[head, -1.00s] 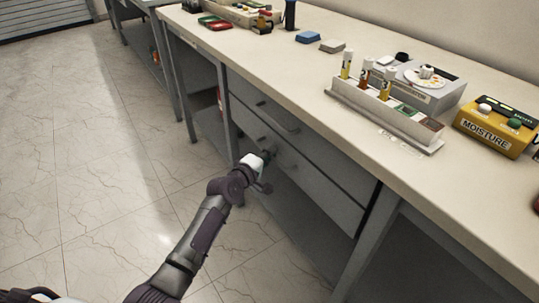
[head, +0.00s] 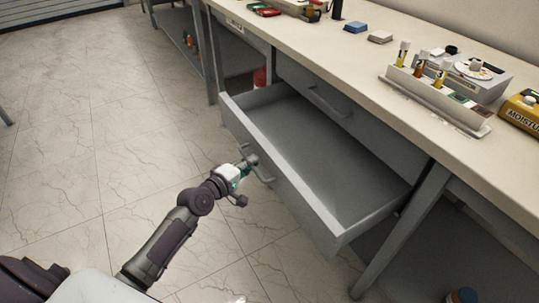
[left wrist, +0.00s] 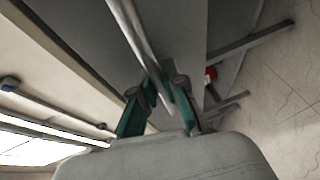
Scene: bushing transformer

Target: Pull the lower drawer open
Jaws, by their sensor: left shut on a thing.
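The lower drawer (head: 290,185) is a grey metal drawer pulled far out from under the workbench, and its inside looks empty. Its bar handle (head: 262,172) is on the front panel. My left gripper (head: 249,165) is at the handle's left part, shut on it. In the left wrist view the handle (left wrist: 140,50) runs between the two green-and-dark fingers (left wrist: 163,100). The upper drawer (head: 320,98) above is closed, with its own bar handle (head: 330,103). My right gripper is not in view.
The benchtop (head: 350,55) holds a rack of vials (head: 435,92), a yellow moisture device (head: 522,112) and small blocks. A bench leg (head: 400,235) stands right of the drawer. A red object (head: 260,77) is behind the drawer. The tiled floor at left is free.

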